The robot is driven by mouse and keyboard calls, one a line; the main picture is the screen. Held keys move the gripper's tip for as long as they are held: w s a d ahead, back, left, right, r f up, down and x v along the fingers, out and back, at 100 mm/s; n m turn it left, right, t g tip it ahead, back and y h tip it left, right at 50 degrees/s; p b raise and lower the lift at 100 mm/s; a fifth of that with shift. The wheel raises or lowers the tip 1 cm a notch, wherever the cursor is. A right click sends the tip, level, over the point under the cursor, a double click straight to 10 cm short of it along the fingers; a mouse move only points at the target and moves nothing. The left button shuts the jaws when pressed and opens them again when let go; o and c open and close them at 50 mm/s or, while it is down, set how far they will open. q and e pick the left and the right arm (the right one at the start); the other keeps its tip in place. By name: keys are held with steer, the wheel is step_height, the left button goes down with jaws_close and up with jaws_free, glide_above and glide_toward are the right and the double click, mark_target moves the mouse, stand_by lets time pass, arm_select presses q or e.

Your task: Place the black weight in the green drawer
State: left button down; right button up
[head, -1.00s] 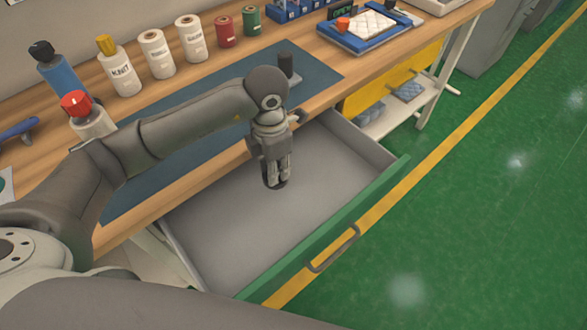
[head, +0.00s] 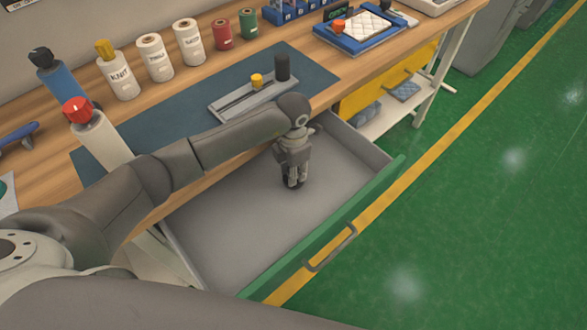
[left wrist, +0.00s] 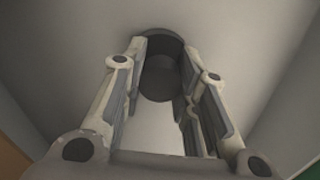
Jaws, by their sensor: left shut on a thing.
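My left gripper (head: 292,180) reaches down inside the open green-fronted drawer (head: 215,228), over the back right part of its grey floor. It is shut on the black weight (left wrist: 160,78), a dark cylinder between the fingertips in the left wrist view. In the head view the fingers mostly hide the weight, and I cannot tell whether it touches the drawer floor. The drawer holds nothing else that I can see. My right gripper is not in view.
A grey tray (head: 228,108) on the blue mat (head: 185,128) holds a yellow-topped piece (head: 257,80) and a taller black cylinder (head: 282,67). Bottles and thread spools line the table's back. The drawer's front and left floor are clear.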

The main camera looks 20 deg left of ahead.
arm_select(q)
steer(key=shift+f, duration=0.2)
steer(key=shift+f, duration=0.2)
steer(key=c, duration=1.1)
jaws_free()
steer(key=shift+c, duration=0.2)
steer(key=shift+r, duration=0.2)
step_height(320, 180, up, 12)
steer(key=b, duration=0.1)
steer(key=shift+b, duration=0.35)
